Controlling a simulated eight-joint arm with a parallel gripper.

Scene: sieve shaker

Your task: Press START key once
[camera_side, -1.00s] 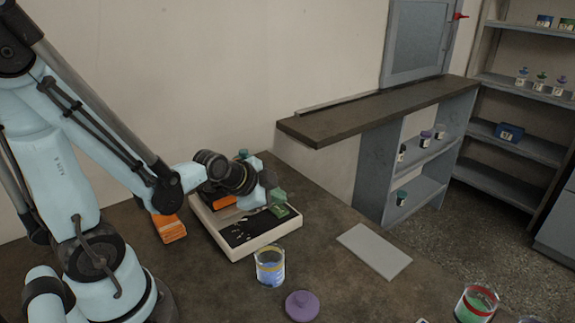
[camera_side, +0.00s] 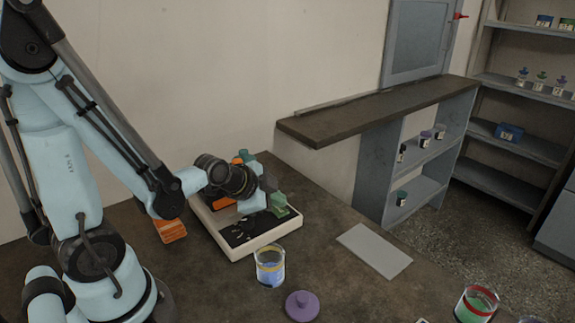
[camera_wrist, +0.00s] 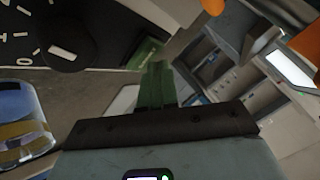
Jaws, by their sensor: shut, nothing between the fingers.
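The sieve shaker has a cream base (camera_side: 262,243) and a dark front panel with pale marks, below my wrist in the side view. In the wrist view its panel (camera_wrist: 112,22) carries a black knob (camera_wrist: 70,38). A dark green block (camera_wrist: 147,52), apparently the START key, sits at the panel's edge; no label is readable. My gripper (camera_wrist: 158,68) is shut and empty, its green fingers together with tips close to this block. In the side view my gripper (camera_side: 279,199) is over the base's right corner. I cannot tell whether the fingertips touch the block.
A glass jar (camera_side: 270,267) with blue contents stands in front of the shaker, with a purple lid (camera_side: 302,305) nearby. An orange stack (camera_side: 170,230) is left of the shaker. A grey plate (camera_side: 374,250) lies to the right. A red-rimmed jar (camera_side: 477,304) is farther right.

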